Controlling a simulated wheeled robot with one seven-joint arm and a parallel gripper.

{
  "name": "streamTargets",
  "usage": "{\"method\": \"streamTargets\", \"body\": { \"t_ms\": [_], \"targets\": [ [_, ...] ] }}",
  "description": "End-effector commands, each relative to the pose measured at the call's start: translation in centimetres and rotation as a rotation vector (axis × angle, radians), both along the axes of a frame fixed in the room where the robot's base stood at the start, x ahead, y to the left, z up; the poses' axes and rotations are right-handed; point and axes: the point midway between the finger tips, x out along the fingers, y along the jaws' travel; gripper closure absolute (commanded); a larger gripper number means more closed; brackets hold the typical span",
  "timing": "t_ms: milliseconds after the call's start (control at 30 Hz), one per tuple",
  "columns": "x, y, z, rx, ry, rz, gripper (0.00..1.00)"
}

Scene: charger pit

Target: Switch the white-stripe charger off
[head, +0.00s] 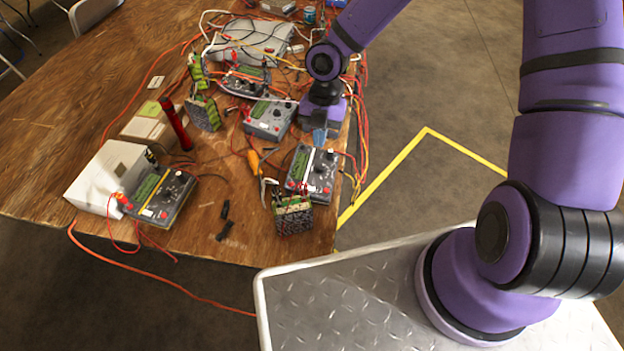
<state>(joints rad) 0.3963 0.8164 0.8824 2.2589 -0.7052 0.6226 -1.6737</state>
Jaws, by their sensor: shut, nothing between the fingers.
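Several grey chargers with green screens, knobs and red buttons lie on the wooden table. The near-right charger (312,172) shows a pale stripe beside its screen and looks like the white-stripe one, though the stripe is small in this view. My gripper (319,139) points down at the far edge of this charger, its fingers shut and empty. I cannot tell whether the fingertips touch it. Its switch is too small to make out.
A charger with a yellow stripe (160,197) leans by a white box (110,176). Another grey charger (270,118) sits left of my gripper. A battery pack (293,215), a red cylinder (175,124) and tangled cables crowd the table (60,130); its left side is clear.

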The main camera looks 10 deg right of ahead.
Motion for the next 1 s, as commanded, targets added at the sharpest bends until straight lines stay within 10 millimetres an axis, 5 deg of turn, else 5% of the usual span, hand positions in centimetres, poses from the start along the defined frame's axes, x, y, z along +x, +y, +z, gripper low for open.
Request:
{"method": "streamTargets", "body": {
  "t_ms": [567,1000],
  "targets": [
    [-0.2,0.4,-0.8,0.015,0.002,0.021,1.00],
    [-2.1,1.4,-7.9,0.014,0.005,0.021,1.00]
  ]
}}
